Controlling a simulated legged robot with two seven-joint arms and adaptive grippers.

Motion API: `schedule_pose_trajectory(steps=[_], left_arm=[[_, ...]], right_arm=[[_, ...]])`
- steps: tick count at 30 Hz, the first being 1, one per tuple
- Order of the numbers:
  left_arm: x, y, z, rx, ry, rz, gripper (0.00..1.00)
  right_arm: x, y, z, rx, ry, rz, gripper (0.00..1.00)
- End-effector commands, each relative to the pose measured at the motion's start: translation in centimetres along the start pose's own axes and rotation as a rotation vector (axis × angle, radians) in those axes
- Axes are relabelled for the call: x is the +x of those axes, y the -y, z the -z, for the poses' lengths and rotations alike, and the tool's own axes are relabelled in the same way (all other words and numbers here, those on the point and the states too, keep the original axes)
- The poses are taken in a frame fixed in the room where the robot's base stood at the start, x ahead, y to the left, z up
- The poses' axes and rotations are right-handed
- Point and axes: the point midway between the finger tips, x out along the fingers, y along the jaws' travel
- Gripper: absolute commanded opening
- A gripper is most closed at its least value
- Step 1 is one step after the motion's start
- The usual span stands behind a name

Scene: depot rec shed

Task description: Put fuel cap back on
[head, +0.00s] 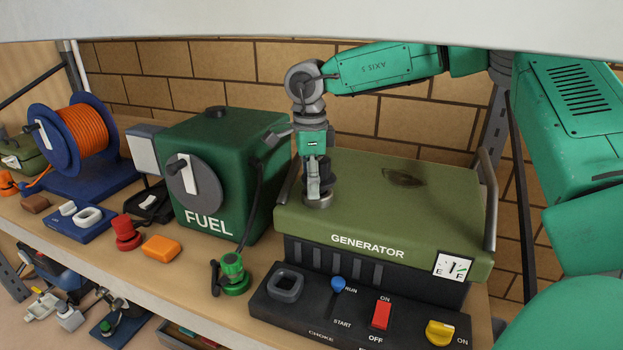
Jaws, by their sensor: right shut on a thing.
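The green generator (370,222) stands on the shelf at the right. A grey metal filler neck (317,202) rises from the left of its top. My right gripper (314,182) points down there, shut on a black fuel cap (324,167). The cap is at the neck, directly above or on it; I cannot tell if it is seated. The gripper's fingers hide part of the cap and neck. My left gripper is not in view.
The green FUEL can (235,195) stands left of the generator, with a hose on its side. A dark control panel (355,315) lies in front of the generator. A dark oval patch (403,178) marks the generator's top. An orange cord reel (80,132) stands far left.

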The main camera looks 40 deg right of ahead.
Motion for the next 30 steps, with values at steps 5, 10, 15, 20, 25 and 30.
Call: schedule_pose_trajectory(steps=[5, 10, 15, 20, 25, 30], left_arm=[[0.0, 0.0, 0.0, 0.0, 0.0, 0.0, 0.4], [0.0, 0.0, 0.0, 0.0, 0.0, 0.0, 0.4], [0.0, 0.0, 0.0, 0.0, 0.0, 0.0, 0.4], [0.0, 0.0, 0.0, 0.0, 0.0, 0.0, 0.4], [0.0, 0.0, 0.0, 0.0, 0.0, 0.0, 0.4], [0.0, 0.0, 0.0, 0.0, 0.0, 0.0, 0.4]], right_arm=[[0.4, 0.1, 0.1, 0.0, 0.0, 0.0, 0.34], [0.8, 0.1, 0.2, 0.0, 0.001, -0.001, 0.34], [1.2, 0.2, 0.3, 0.0, 0.001, -0.001, 0.34], [1.5, 0.2, 0.3, 0.0, 0.0, -0.002, 0.34], [1.9, 0.2, 0.3, 0.001, 0.0, -0.002, 0.34], [2.2, 0.2, 0.3, 0.001, 0.0, -0.002, 0.34]])
